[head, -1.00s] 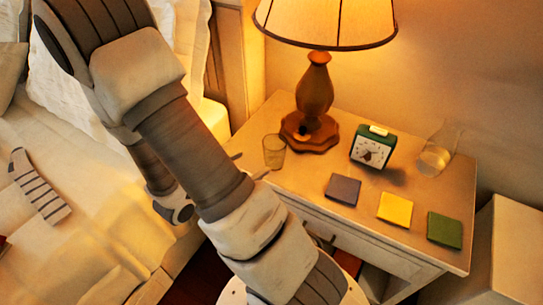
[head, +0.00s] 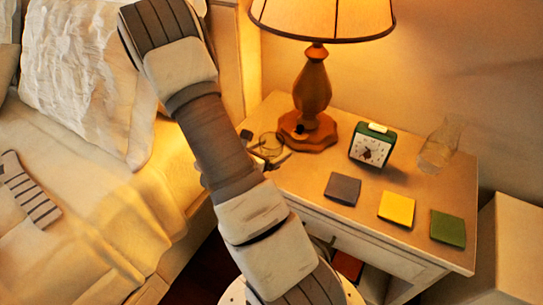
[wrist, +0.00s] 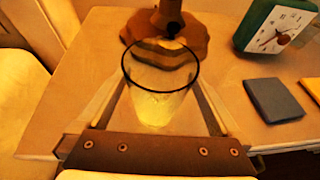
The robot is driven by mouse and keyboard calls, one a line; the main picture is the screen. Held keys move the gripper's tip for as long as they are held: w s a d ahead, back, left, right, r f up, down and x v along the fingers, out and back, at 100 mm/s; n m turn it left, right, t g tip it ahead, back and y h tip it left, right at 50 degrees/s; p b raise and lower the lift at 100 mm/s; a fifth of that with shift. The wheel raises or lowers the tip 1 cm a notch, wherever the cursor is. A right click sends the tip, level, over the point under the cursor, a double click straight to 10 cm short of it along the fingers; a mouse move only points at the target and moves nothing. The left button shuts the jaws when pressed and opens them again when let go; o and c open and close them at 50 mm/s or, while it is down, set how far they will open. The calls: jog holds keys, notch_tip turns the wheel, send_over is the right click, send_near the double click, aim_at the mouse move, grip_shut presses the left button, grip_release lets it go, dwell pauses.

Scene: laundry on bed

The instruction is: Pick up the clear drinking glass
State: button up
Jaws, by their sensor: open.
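The clear drinking glass (wrist: 162,105) stands upright on the nightstand, in front of the lamp base. In the wrist view it sits between the two open fingers of my gripper (wrist: 160,112), with a finger on either side and no clear contact. In the head view the glass (head: 268,144) is partly hidden by my gripper (head: 266,158) and arm, at the left part of the nightstand. The foot of the glass is hard to make out.
The nightstand (head: 310,185) also holds a lamp (head: 313,85), a green clock (head: 372,146), a clear carafe (head: 440,147) and grey (head: 342,188), yellow (head: 396,208) and green (head: 447,228) squares. The bed (head: 95,225) with a striped sock (head: 30,190) is left.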

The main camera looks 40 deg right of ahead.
jog(key=x, duration=0.3)
jog(key=shift+w+d+f, duration=0.15)
jog(key=shift+f, duration=0.15)
jog(key=c, duration=1.4)
jog(key=shift+r, duration=0.1)
